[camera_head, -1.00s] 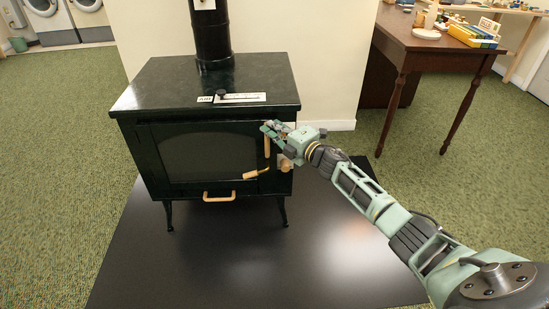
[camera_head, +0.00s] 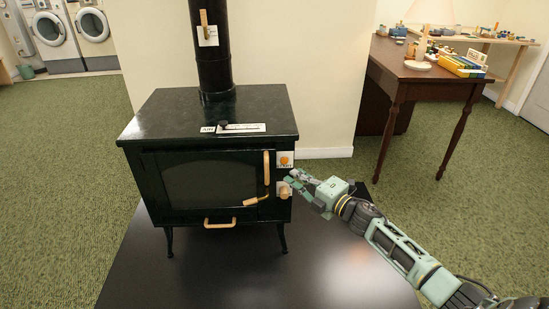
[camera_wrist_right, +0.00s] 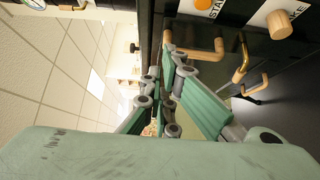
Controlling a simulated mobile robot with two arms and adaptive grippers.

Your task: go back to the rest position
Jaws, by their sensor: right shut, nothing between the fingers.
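My right gripper (camera_head: 294,177) is shut and empty. In the head view it is just right of the black stove's (camera_head: 207,180) front right edge, close to the wooden knobs. In the right wrist view its green fingers (camera_wrist_right: 165,75) come together in front of the stove's wooden door handle (camera_wrist_right: 200,42). In the head view the upright door handle (camera_head: 266,167) is left of the gripper. I cannot tell whether the fingers touch any part of the stove. My left gripper is not in view.
The stove has an orange start button (camera_head: 285,160), a wooden knob (camera_head: 284,191), a latch lever (camera_head: 256,200) and a lower drawer handle (camera_head: 219,223). It stands on a dark floor plate (camera_head: 260,275). A brown table (camera_head: 425,72) with small items stands at the right. Green carpet is clear on both sides.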

